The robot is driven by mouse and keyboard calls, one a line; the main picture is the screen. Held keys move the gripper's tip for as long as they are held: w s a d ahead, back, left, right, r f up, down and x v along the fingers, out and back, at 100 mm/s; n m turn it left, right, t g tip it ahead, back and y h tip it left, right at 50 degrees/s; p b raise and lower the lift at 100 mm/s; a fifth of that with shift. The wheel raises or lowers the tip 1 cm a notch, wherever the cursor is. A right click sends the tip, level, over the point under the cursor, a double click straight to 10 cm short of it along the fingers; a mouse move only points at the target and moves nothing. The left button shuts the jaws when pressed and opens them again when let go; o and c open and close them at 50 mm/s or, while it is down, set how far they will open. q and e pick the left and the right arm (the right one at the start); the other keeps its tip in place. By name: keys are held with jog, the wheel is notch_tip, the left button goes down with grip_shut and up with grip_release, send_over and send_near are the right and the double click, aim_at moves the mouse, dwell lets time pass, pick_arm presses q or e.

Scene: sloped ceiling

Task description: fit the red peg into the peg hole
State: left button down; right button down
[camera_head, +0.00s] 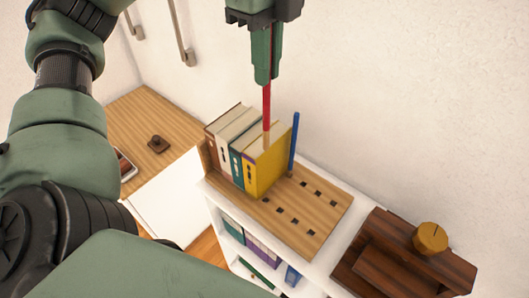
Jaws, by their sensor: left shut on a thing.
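The red peg (267,108) hangs upright below my left gripper (266,79), which is shut on its upper end. The peg's lower end has a paler section that shows in front of the books, above the board. The wooden peg board (325,204) lies on top of a white shelf and has several dark square holes in rows. A blue peg (294,143) stands upright at the board's back edge, right of the red peg. Which hole lies under the red peg cannot be told. My right gripper is not in view.
Several books, the nearest a yellow book (270,169), stand at the board's left end, close to the red peg. A dark wooden box (380,250) with a round knob (430,238) is at the right. A wooden desk (135,120) is at the left.

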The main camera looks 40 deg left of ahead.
aim_at(266, 148)
pick_arm(q)
notch_tip(266, 148, down, 20)
jog(key=shift+a+f+b, duration=0.1)
jog(key=shift+f+b, duration=0.15)
jog(key=shift+b, duration=0.9)
jog(key=shift+f, duration=1.9)
jog(key=shift+f, duration=0.2)
jog(key=c, duration=1.5)
grip_release()
